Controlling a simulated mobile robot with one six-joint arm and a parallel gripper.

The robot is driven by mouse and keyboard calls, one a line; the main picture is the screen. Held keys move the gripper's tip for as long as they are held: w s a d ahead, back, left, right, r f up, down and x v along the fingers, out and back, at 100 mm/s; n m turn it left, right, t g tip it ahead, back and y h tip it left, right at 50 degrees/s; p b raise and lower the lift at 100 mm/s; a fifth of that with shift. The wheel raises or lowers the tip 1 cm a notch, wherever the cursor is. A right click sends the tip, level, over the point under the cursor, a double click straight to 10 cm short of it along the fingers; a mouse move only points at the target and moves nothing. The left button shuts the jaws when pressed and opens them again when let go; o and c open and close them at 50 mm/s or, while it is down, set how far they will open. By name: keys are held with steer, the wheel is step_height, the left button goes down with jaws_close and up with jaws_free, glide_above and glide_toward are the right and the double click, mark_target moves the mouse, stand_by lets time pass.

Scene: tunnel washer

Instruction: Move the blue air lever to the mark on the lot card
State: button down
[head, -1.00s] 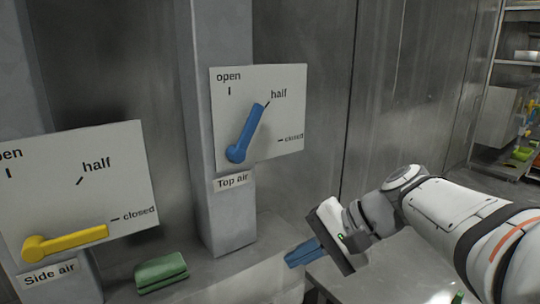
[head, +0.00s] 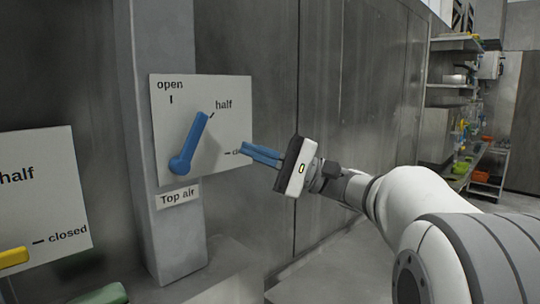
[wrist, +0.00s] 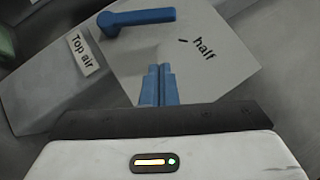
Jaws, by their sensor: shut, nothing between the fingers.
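The blue lever (head: 191,142) is on the Top air panel (head: 232,100), pivoting at its lower left. It points up and right to the half mark. The open mark is above it and the closed mark is at the right, partly behind my fingers. My gripper (head: 246,150) is shut and empty, its blue fingers in front of the panel's right edge, apart from the lever. In the wrist view the fingers (wrist: 159,70) point toward the panel, with the lever (wrist: 138,20) beyond their tips. I see no lot card.
A yellow lever (head: 14,257) on the Side air panel (head: 50,195) points near closed at the left. A green object (head: 102,294) lies on the ledge below. Shelves and a cart stand at the far right. A metal wall runs behind my gripper.

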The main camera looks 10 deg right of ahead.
steer(key=s+a+r+p, duration=0.1)
steer(key=a+r+p, duration=0.1)
steer(key=a, duration=0.4)
steer(key=shift+a+r, duration=0.2)
steer(key=shift+r, duration=0.4)
